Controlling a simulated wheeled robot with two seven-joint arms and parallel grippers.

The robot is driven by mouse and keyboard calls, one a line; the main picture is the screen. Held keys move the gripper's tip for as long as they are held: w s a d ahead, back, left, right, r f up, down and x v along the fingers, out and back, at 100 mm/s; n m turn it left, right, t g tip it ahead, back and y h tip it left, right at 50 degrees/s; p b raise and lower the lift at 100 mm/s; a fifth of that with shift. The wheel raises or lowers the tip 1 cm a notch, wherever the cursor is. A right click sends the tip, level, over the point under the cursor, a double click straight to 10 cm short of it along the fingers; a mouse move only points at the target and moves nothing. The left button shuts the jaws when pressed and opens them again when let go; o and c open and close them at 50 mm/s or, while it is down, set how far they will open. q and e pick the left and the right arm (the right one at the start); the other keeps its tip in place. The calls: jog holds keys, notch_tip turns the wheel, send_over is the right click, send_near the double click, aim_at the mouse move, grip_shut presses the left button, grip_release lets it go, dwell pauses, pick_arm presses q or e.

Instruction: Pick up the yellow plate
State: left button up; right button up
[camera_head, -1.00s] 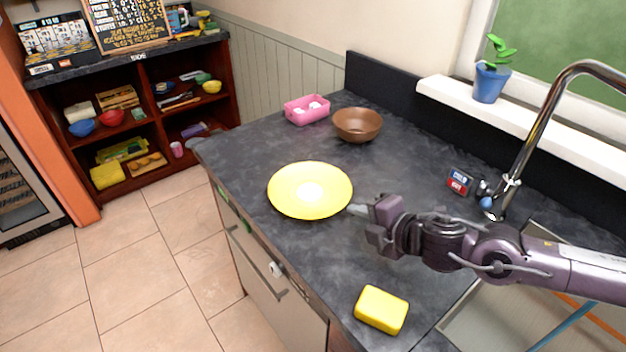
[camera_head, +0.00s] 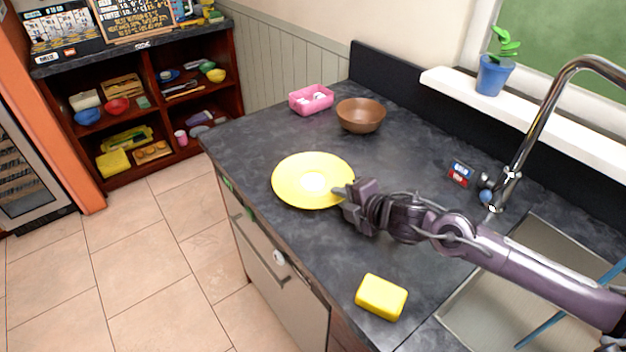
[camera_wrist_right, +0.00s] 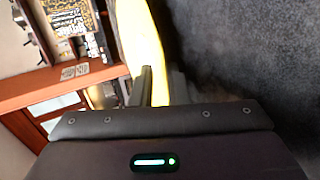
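The yellow plate (camera_head: 308,178) lies on the dark counter, near its left edge. My right gripper (camera_head: 341,191) is at the plate's right rim, with a fingertip over the rim. In the right wrist view the plate (camera_wrist_right: 142,40) shows nearly edge-on, its rim running down between the two close-set fingers (camera_wrist_right: 160,88). The gripper looks shut on the rim. The plate looks flat; I cannot tell any lift. My left gripper is not in view.
A brown bowl (camera_head: 361,115) and a pink container (camera_head: 311,99) stand behind the plate. A yellow sponge (camera_head: 381,297) lies at the front. The sink (camera_head: 545,270) and faucet (camera_head: 540,120) are at the right. The counter between plate and bowl is clear.

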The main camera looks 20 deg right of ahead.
jog(key=shift+s, duration=0.1)
grip_shut()
notch_tip(320, 180, up, 20)
jog(key=p, duration=0.1)
jog(key=shift+p, duration=0.35)
jog(key=shift+c, duration=1.3)
grip_release()
grip_shut()
